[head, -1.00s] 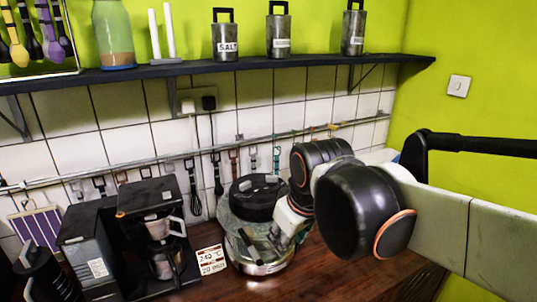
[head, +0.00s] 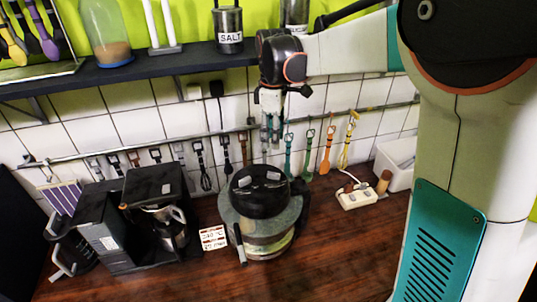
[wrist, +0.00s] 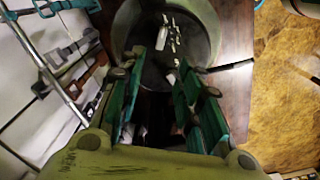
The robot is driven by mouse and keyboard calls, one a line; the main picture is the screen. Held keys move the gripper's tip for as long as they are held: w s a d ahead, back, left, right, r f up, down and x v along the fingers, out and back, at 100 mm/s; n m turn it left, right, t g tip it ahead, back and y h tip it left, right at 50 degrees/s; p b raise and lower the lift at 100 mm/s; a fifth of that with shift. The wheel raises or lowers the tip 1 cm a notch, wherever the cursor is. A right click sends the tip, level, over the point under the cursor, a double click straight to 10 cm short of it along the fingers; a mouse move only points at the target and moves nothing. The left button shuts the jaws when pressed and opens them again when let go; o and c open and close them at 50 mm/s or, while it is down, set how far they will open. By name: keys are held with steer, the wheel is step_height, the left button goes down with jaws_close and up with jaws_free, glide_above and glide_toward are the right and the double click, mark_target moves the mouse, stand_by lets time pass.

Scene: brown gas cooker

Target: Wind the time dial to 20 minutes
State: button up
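A round cooker with a black lid (head: 258,195) and a grey-green body stands on the wooden worktop, right of the coffee maker. A card (head: 213,238) beside it reads 240 °C and 20 min. The time dial and its setting cannot be made out. Pale marks or small parts show on the dark round top of the cooker (wrist: 205,35) in the wrist view. My gripper (head: 271,138) hangs pointing down above and behind the cooker, near the wall rail, apart from it. In the wrist view its green fingers (wrist: 162,72) are spread with nothing visibly between them.
A coffee maker (head: 150,190) stands left of the cooker. A power strip (head: 356,197) and a white bin (head: 397,163) are to the right. Utensils hang from the rail (head: 335,119) close behind my gripper, below a dark shelf (head: 130,72). The front worktop is clear.

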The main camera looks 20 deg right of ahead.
mark_target(272, 173)
step_height(272, 173, down, 14)
steer(key=shift+r, duration=0.15)
stand_by(0.4)
jaws_close()
